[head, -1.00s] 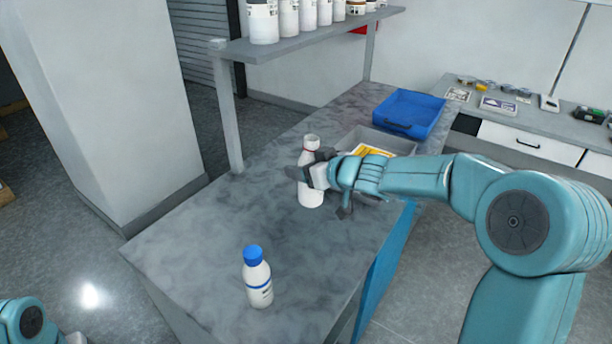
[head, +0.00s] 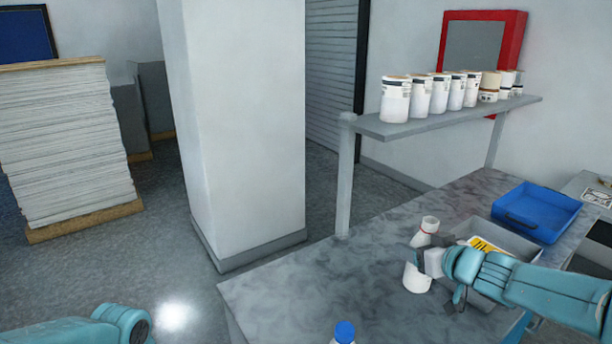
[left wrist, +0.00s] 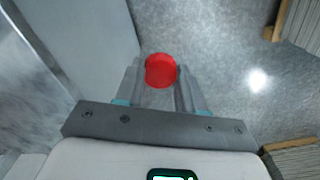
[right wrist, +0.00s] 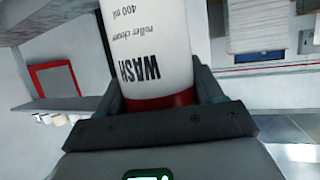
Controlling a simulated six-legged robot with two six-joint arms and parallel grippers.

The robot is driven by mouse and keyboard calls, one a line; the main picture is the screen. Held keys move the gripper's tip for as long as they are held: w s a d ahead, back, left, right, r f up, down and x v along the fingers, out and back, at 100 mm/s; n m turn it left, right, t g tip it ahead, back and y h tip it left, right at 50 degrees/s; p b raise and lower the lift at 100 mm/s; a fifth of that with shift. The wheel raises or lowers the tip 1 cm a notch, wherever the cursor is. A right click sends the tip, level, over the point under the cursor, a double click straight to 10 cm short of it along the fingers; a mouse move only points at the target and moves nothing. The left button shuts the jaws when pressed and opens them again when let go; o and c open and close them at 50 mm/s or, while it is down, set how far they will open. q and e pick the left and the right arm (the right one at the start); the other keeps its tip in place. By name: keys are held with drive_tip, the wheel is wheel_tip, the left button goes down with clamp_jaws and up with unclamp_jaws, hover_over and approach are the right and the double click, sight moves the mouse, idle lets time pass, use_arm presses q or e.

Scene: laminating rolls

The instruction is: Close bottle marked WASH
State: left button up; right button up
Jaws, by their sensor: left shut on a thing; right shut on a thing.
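The white WASH bottle (right wrist: 150,45) shows its black lettering and a red band in the right wrist view. In the head view the bottle (head: 417,277) is at the bench's right side, with its white neck uncapped. My right gripper (head: 424,260) is shut around its middle, hiding part of it. I cannot tell whether its base touches the bench. My left gripper (left wrist: 160,82) is shut on a round red cap (left wrist: 160,70), seen over the floor in the left wrist view. In the head view only part of my left arm shows, at bottom left.
A blue-capped bottle (head: 344,332) stands at the bench's near edge. A grey tray (head: 515,242) with a yellow label and a blue tray (head: 540,208) lie behind my right gripper. A shelf (head: 450,118) with several white containers overhangs the bench (head: 300,290). A pillar (head: 240,130) stands left.

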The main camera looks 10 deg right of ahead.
use_arm(q)
drive_tip(key=shift+w, duration=0.1)
use_arm(e)
drive_tip(key=shift+w, duration=0.1)
drive_tip(key=shift+r, duration=0.15)
drive_tip(key=shift+a, duration=0.2)
drive_tip(key=shift+s+a+y, duration=0.3)
drive_tip(key=shift+s+a, duration=0.05)
drive_tip(key=s+a+n+g+y, duration=0.2)
drive_tip(key=s+a+n+y, duration=0.2)
drive_tip(key=s+a, duration=0.4)
drive_tip(key=s+a+n+g+y, duration=0.2)
drive_tip(key=s+a, duration=0.6)
drive_tip(key=a, duration=0.8)
drive_tip(key=shift+s+n+y, duration=0.2)
drive_tip(key=shift+n+y, duration=0.7)
drive_tip(key=shift+n, duration=0.1)
drive_tip(key=shift+d, duration=0.1)
